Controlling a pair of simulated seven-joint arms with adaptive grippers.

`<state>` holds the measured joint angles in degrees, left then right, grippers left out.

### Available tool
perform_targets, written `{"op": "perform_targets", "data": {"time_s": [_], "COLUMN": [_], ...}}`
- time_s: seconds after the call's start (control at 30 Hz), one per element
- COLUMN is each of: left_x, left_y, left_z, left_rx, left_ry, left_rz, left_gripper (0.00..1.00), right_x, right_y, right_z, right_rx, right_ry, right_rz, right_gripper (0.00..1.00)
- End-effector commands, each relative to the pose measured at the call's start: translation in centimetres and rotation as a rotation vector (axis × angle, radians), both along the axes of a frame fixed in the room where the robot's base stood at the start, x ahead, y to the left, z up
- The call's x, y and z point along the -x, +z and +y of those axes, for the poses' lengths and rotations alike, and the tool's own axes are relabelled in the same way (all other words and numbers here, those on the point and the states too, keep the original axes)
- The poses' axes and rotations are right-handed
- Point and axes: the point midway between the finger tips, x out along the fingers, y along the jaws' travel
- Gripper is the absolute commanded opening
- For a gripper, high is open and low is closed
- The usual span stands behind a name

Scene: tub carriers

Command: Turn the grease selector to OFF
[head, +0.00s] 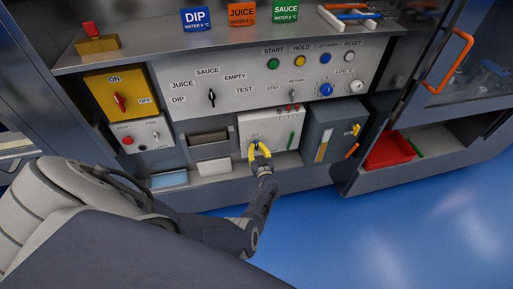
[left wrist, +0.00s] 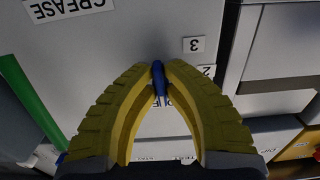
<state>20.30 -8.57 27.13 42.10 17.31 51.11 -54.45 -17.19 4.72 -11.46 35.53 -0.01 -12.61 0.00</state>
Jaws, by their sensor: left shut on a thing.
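The grease selector is a small blue knob (left wrist: 159,82) on a white panel, between my fingertips in the left wrist view. The panel bears a GREASE label (left wrist: 68,8) and small tags with 3 (left wrist: 194,44) and 2; other markings by the knob are partly covered by my fingers, so I cannot read its setting. In the head view the white grease panel (head: 284,122) is low in the middle of the cabinet. My left gripper (head: 260,149) has its yellow fingers shut on the knob and hides it there. My right gripper is not in view.
A green bar (left wrist: 32,112) is on the grease panel. A grey box (head: 318,115) stands to the right, and a white drawer (head: 214,166) is at the lower left. A red bin (head: 388,150) sits in the lower right bay. The blue floor in front is clear.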

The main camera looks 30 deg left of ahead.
Motion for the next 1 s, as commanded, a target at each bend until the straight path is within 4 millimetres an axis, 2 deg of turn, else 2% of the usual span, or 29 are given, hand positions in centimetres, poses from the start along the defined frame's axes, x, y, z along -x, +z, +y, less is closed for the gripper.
{"op": "perform_targets", "data": {"time_s": [0.47,0.5,0.7,1.0], "left_x": [0.00,0.00,0.02,0.02], "left_y": [-0.14,-0.14,-0.10,-0.05], "left_z": [-0.14,-0.14,-0.08,-0.02], "left_rx": [-0.007,-0.007,-0.008,-0.003], "left_ry": [-0.003,-0.003,-0.002,-0.001], "left_rz": [0.013,0.013,0.011,0.004], "left_gripper": [0.00,0.12,0.35,0.35], "right_x": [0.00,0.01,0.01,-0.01], "right_y": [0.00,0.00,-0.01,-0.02], "right_z": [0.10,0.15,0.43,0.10], "right_rx": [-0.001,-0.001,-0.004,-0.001], "right_ry": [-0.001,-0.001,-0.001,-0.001], "right_rz": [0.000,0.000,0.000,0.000], "right_gripper": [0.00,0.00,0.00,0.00]}}
